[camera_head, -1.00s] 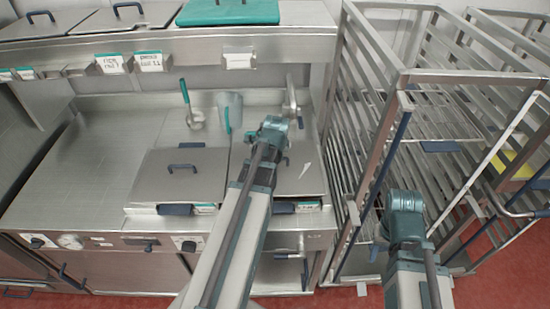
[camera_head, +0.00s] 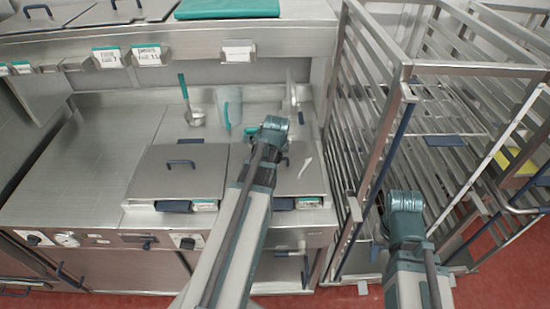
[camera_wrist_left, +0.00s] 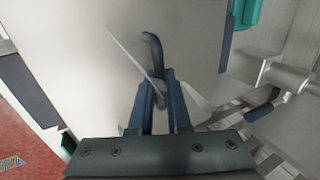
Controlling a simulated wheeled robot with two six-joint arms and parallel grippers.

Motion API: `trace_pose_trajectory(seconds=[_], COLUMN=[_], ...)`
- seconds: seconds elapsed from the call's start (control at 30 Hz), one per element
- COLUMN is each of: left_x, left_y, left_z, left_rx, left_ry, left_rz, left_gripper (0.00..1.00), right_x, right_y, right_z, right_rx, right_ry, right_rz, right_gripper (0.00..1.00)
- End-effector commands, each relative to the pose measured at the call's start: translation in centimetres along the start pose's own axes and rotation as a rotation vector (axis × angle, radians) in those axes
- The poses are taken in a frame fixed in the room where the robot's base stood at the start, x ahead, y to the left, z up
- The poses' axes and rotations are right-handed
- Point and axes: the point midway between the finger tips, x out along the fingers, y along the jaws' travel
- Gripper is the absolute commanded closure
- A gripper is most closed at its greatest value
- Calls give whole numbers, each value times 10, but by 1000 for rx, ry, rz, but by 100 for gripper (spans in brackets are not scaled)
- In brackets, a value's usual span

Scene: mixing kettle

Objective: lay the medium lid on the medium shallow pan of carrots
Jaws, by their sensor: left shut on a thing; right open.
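Two flat grey steel lids lie side by side on the counter: a left lid (camera_head: 165,175) with a dark blue handle, and a right lid (camera_head: 308,178) partly hidden behind my left arm. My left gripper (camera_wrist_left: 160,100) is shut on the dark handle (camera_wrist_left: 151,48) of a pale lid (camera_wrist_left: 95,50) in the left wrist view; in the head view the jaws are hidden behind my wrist. That lid appears to be the right one, but I cannot tell whether it is raised. My right gripper (camera_head: 377,251) is open and empty before the rack. I see no carrots.
A ladle (camera_head: 190,104) and a clear jug (camera_head: 230,108) stand behind the lids. The shelf above holds a green tray or board (camera_head: 226,8) and more lids. A wire-shelved rack (camera_head: 385,120) stands close on the right. The counter's left part (camera_head: 95,150) is clear.

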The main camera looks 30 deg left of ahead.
Motion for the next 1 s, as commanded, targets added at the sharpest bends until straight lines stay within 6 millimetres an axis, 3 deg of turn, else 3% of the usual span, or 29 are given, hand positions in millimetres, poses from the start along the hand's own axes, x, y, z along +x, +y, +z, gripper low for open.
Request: trace_pose_trajectory(seconds=[0.87,0.9,1.0], left_x=[5,5,5], left_y=[2,2,2], left_z=[0,0,0], left_rx=[0,0,0], left_ry=[0,0,0], left_rz=[-1,-1,-1], left_gripper=[100,83,65], right_x=[6,6,6], right_y=[0,-1,0], right_z=[0,0,0], right_rx=[0,0,0], right_ry=[0,0,0], right_rz=[0,0,0], right_gripper=[50,50,50])
